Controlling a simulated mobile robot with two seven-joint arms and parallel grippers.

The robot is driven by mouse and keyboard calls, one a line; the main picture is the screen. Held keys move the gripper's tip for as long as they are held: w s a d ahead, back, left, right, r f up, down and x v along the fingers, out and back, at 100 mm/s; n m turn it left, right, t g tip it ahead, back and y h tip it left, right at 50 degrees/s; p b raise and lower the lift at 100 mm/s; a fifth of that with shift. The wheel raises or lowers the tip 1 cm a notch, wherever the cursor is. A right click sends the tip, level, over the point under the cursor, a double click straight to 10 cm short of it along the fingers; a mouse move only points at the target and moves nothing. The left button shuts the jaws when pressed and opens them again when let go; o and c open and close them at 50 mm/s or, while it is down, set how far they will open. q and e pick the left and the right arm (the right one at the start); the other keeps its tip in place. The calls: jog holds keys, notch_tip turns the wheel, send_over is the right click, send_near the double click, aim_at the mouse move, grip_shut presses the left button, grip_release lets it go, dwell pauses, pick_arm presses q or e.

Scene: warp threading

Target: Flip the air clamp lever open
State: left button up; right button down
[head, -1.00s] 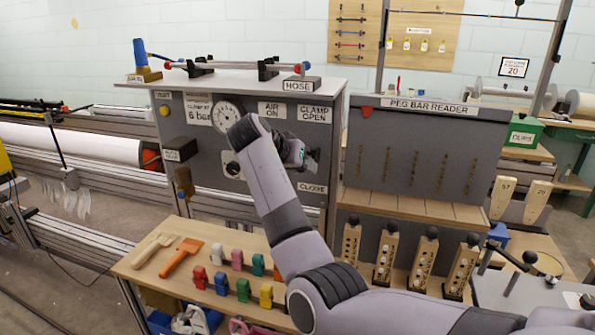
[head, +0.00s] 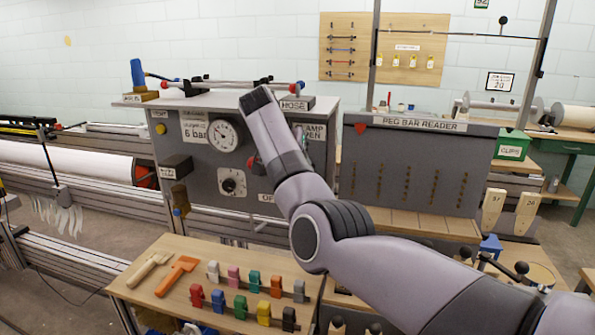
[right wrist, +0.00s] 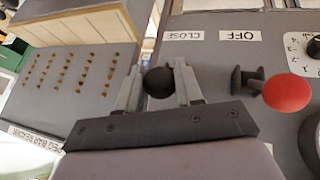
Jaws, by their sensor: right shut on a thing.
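The grey control cabinet (head: 285,210) carries the clamp lever, whose black ball knob (right wrist: 158,82) shows in the right wrist view. My right gripper (right wrist: 160,88) has its two fingers closed on either side of that knob. The lever's shaft is hidden behind the knob and fingers. The CLOSE label (right wrist: 184,37) is seen beyond the gripper. In the head view my right forearm covers most of the lever area, and the CLAMP OPEN label (head: 314,132) is partly hidden. My left gripper is not in view.
The red-knobbed air lever (right wrist: 288,92) is beside the clamp lever, near the OFF label (right wrist: 239,35). The peg bar reader (head: 410,170) stands to the right of the cabinet. A wooden table (head: 150,300) with coloured clips and two hand tools is in front.

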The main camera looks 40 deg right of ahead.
jog(key=shift+d, duration=0.1)
dwell(0.3)
jog(key=c, duration=0.8)
grip_release()
jog(key=shift+o, duration=0.2)
jog(key=v, duration=0.7)
jog(key=shift+b, duration=0.4)
jog(key=shift+r, duration=0.1)
